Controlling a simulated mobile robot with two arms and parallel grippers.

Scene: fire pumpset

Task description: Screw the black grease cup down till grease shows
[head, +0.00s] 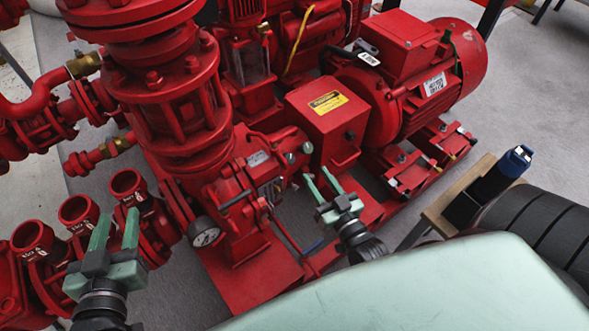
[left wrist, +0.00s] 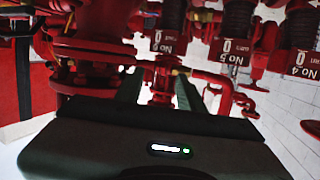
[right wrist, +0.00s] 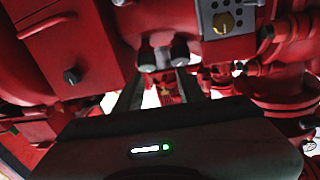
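Two small rounded caps stick out side by side from the red pump casing. In the right wrist view one is dark (right wrist: 147,59) and the other is greyer (right wrist: 180,53); the dark one looks like the black grease cup, but I cannot be sure. In the head view a small cap (head: 307,147) shows just above my right gripper (head: 319,175). That gripper is open and empty, its fingers pointing toward the caps, apart from them as far as I can tell. No grease is visible. My left gripper (head: 117,222) is open and empty beside the red pipe outlets.
A red box (head: 326,105) with a yellow label and black knob stands behind the caps. The red motor (head: 420,75) is at back right. A small wooden stand (head: 450,205) holds a dark blue-topped object (head: 500,175).

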